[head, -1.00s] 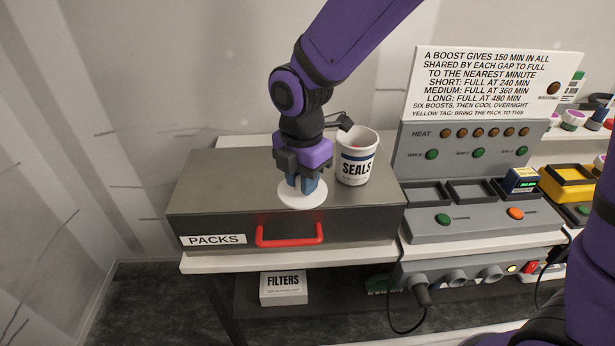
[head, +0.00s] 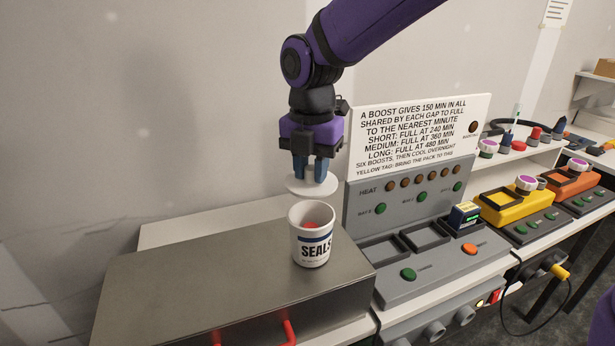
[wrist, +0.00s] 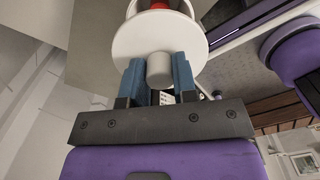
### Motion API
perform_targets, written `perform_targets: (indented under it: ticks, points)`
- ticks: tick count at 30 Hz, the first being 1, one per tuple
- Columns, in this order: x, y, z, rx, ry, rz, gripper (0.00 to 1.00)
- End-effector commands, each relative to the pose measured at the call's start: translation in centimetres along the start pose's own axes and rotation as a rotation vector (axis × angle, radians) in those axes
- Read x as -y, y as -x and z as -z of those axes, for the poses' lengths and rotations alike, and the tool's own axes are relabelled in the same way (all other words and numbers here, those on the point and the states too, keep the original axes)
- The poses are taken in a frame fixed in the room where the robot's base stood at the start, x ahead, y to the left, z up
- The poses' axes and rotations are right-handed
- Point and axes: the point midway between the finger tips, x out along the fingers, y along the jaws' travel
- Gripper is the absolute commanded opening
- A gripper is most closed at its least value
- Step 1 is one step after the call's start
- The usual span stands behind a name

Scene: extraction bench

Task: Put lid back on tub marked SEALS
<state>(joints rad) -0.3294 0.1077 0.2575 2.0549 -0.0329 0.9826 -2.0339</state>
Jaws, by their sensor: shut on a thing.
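The white tub marked SEALS (head: 311,240) stands upright and open on the grey metal box, with something red inside. My gripper (head: 311,178) is shut on the knob of the round white lid (head: 312,187). It holds the lid above the tub, with a gap between lid and rim in the head view. In the wrist view the lid (wrist: 160,42) shows beyond my fingers (wrist: 159,80), which grip its grey-white knob (wrist: 160,68). Part of the tub's rim and the red content show past the lid's far edge.
The grey metal box (head: 215,275) with a red handle (head: 289,333) has clear room left of the tub. A grey heater panel (head: 405,190) with buttons and bays stands close on the right, with a white instruction board (head: 425,135) behind. Yellow (head: 515,208) and orange (head: 572,184) units stand farther right.

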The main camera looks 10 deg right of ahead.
Motion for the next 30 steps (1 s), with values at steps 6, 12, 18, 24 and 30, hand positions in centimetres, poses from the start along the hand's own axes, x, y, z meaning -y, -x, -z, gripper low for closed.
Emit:
perform_targets:
  ticks: [6, 12, 18, 24, 30]
  points:
    - [0.0, -1.6, 0.0, -0.002, 0.0, 0.002, 0.04]
    - [0.0, -3.4, 0.1, -0.002, 0.0, 0.001, 0.04]
    - [0.0, -4.7, 0.0, -0.001, -0.001, 0.001, 0.04]
    - [0.0, -5.4, 0.0, 0.0, -0.001, 0.001, 0.04]
    - [0.0, -5.5, 0.0, 0.0, -0.001, 0.0, 0.04]
